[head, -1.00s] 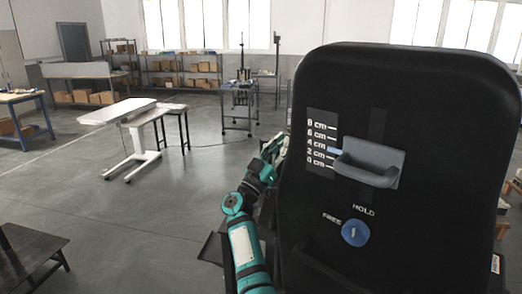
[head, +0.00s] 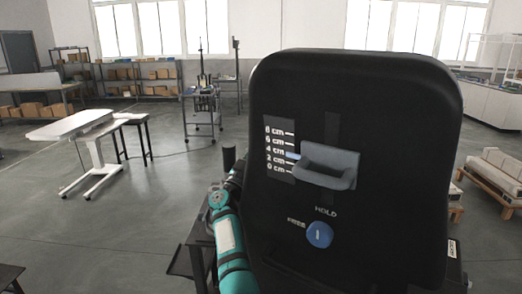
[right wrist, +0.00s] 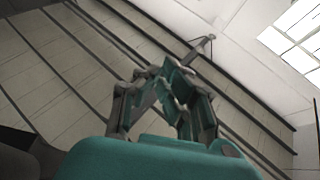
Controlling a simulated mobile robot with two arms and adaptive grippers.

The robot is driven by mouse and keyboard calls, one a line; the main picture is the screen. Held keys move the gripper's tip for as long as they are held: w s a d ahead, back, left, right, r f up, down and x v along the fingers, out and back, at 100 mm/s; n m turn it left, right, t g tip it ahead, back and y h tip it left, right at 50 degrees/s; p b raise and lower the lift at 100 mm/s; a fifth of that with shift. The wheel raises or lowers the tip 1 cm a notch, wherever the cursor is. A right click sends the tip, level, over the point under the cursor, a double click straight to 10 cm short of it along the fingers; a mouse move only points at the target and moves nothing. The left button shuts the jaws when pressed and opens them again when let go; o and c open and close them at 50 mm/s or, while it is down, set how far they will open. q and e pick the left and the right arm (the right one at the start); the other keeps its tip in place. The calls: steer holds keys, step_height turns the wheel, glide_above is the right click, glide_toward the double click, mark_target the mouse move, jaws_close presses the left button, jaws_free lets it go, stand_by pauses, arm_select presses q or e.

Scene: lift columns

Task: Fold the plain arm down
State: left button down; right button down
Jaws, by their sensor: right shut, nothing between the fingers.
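A tall black chair back (head: 400,120) fills the middle right of the head view, upright. It bears a grey pull handle (head: 328,172) beside a 0 to 8 cm scale, and a blue FREE/HOLD knob (head: 319,235). I cannot make out the plain arm; the backrest hides what lies in front of it.
A white-topped table (head: 70,127) is at the left, a wheeled stand (head: 203,105) behind, and a pallet with cushions (head: 497,178) at the right. Open floor lies at the left.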

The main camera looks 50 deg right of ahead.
arm_select(q)
steer(key=shift+d, duration=0.4)
arm_select(e)
steer(key=v, duration=1.2)
